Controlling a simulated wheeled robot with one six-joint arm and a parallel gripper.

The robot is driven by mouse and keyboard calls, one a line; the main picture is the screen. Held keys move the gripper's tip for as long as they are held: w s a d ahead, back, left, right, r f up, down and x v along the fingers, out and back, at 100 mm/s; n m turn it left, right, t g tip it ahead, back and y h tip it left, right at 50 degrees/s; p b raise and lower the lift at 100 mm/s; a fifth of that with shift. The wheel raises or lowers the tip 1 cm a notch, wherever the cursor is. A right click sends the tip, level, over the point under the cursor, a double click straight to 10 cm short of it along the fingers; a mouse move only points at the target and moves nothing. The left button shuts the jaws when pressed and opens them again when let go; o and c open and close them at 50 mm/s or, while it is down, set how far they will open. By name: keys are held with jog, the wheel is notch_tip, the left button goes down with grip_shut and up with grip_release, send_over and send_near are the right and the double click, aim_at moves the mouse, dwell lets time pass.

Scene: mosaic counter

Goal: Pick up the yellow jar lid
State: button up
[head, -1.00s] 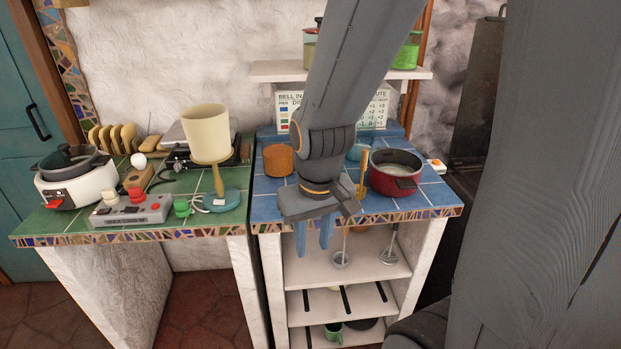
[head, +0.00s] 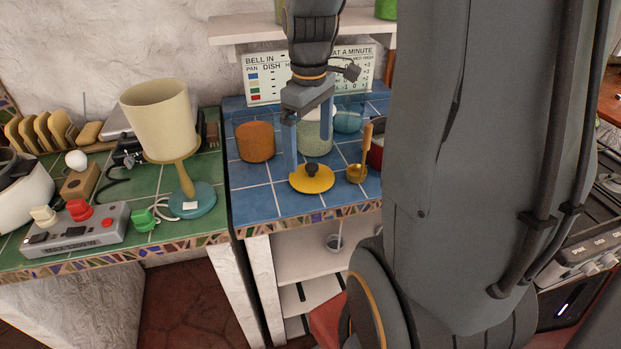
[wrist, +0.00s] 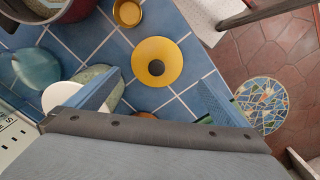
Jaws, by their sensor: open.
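The yellow jar lid (head: 312,178) lies flat on the blue tiled counter near its front edge, with a dark round knob on top. In the wrist view the lid (wrist: 157,62) shows whole, ahead of the fingertips and roughly between their lines. My gripper (head: 308,146) is open and empty, with its blue fingers pointing down above and slightly behind the lid. In the wrist view the two fingers of my gripper (wrist: 157,85) stand wide apart. I see no contact between fingers and lid.
A speckled green jar (head: 315,138) stands behind the lid, near the fingers. A red pot (head: 375,153) is partly hidden by my arm. Bare tiles (head: 257,198) lie left of the lid.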

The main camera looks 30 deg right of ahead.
aim_at(312, 165)
jog(key=shift+d+f, duration=0.15)
jog(key=shift+d, duration=0.15)
jog(key=shift+f, duration=0.35)
jog(key=shift+d+f+p, duration=0.1)
jog(key=shift+f+p, duration=0.85)
jog(key=shift+f, duration=2.35)
jog(key=c, duration=0.9)
jog(key=shift+r, duration=0.1)
